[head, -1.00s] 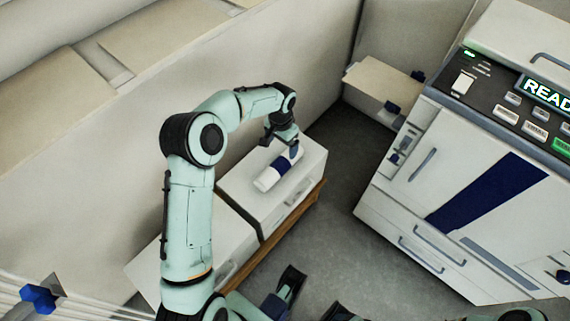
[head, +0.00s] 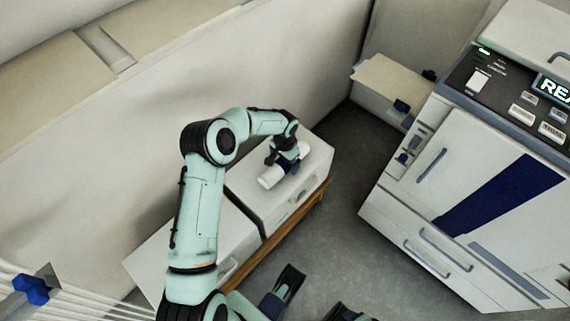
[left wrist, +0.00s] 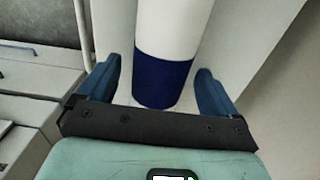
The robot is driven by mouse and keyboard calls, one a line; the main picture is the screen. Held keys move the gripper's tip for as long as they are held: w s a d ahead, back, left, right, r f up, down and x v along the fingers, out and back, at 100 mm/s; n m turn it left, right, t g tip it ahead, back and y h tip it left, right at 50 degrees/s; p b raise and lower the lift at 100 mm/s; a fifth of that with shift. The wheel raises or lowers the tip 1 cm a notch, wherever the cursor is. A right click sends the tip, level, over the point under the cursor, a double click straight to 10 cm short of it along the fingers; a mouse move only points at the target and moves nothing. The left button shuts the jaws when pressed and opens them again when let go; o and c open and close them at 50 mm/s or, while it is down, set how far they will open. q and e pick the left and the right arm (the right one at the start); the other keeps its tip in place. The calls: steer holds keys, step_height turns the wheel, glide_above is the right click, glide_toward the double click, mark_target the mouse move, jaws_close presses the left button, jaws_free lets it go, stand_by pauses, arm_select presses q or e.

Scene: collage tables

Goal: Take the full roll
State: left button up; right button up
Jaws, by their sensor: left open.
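The roll (head: 270,178), white with a dark blue band, lies on top of the white cabinet (head: 250,203) in the head view. In the left wrist view the white roll (left wrist: 172,28) runs down from the top edge, with its blue band (left wrist: 160,80) at the near end. My left gripper (head: 288,160) is over the roll in the head view and hides part of it. In the left wrist view my left gripper (left wrist: 158,68) is open, with one blue finger on each side of the band and a gap on both sides.
A large white machine (head: 400,195) with a lit display stands at the right. A smaller white box unit (head: 385,88) is against the back wall. A pale partition wall (head: 170,110) runs behind the cabinet. Grey floor (head: 335,225) lies open between cabinet and machine.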

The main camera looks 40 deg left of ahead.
arm_select(q)
steer(key=c, duration=1.3)
